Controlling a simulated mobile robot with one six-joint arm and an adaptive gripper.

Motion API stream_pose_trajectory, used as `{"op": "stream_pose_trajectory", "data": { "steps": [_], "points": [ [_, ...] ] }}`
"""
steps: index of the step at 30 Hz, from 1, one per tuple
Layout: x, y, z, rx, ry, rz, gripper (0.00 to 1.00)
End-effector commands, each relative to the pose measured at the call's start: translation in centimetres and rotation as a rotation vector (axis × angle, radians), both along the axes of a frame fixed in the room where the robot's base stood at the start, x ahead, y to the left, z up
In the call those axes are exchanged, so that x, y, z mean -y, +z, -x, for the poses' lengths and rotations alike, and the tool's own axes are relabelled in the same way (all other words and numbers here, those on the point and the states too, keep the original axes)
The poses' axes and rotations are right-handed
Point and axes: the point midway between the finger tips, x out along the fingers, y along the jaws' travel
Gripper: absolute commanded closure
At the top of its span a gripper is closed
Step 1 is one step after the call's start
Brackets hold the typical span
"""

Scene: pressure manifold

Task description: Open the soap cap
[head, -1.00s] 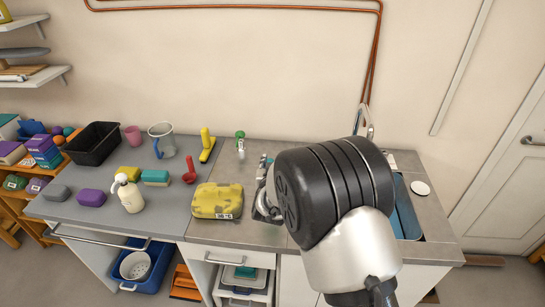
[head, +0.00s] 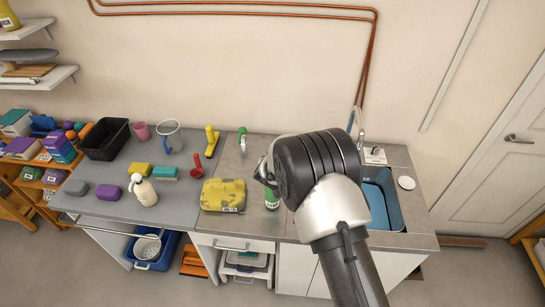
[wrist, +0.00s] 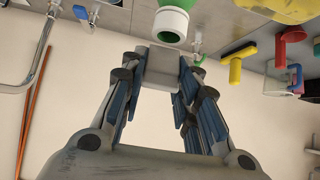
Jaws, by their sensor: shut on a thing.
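A green soap bottle (head: 272,198) stands on the counter just below my gripper (head: 265,177). In the wrist view the green bottle (wrist: 173,18) is at the top, its pale neck and ring-shaped opening facing me. My gripper (wrist: 160,70) is shut on a pale grey, block-like piece (wrist: 160,66), which looks like the soap cap. A gap shows between this piece and the bottle's neck. In the head view my wrist hides the held piece.
The blue sink (head: 378,204) is to the right.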

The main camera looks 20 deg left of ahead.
Motion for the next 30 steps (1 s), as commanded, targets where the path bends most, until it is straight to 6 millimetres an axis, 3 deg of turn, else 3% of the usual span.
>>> {"op": "stream_pose_trajectory", "data": {
  "steps": [17, 18, 27, 30],
  "points": [
    [0.08, -0.30, 0.05, -0.021, -0.001, 0.008, 0.95],
    [0.08, -0.31, 0.06, -0.021, -0.001, 0.008, 0.70],
    [0.03, -0.14, -0.02, -0.018, -0.001, 0.007, 0.50],
    [0.03, -0.11, -0.03, -0.017, -0.001, 0.006, 0.50]
  ]
}}
